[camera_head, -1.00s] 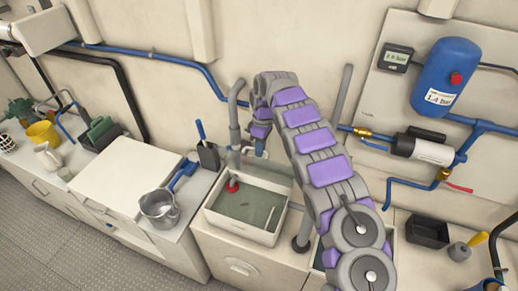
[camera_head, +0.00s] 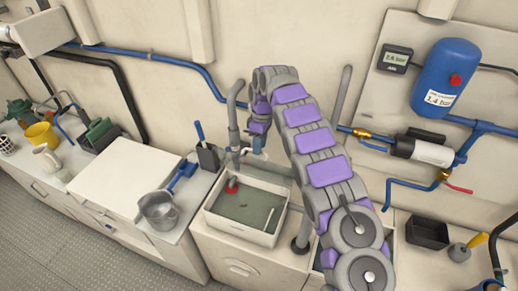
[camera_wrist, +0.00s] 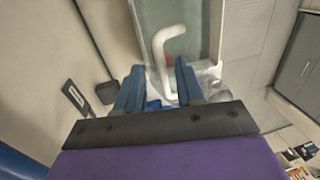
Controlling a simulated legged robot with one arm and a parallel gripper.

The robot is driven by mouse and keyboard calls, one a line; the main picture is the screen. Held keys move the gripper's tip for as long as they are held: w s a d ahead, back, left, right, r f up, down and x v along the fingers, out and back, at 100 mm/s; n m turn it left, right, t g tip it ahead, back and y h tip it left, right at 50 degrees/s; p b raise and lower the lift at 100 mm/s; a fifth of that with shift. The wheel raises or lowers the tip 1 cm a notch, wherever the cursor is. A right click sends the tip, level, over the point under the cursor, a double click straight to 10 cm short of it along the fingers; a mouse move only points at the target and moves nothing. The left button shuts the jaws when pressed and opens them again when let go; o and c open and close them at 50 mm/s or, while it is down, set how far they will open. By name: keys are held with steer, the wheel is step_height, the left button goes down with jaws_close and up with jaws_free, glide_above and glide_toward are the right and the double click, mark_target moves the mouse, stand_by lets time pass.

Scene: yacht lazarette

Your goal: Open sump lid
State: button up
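The sump (camera_head: 240,231) is a white-rimmed basin with a greenish surface and a red fitting at its back left. I cannot clearly tell its lid from that surface; a thin pale strip lies on its right part. In the wrist view, the greenish basin area (camera_wrist: 198,18) is at the top. A white bent bar (camera_wrist: 160,62) shows in front of it, between my fingers in the picture. I cannot tell whether it belongs to the lid. My gripper (camera_wrist: 158,85) is open, above the basin's back edge; its fingers show no clear contact. In the head view my arm partly hides it.
Grey pipes (camera_head: 234,118) rise behind the basin's left back corner. A black caddy (camera_head: 208,158), a metal pot (camera_head: 158,211) and a white board (camera_head: 122,176) stand left on the counter. A black tray (camera_head: 427,233) is at right. Blue pipes run along the wall.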

step_height(320, 180, up, 15)
steer(key=w+d+p, duration=0.1)
steer(key=w+p, duration=0.1)
steer(key=p, duration=1.1)
steer(key=shift+w+f+p, duration=0.2)
steer(key=shift+w+p, duration=0.05)
steer(key=shift+p, duration=0.1)
steer(key=shift+d, duration=0.1)
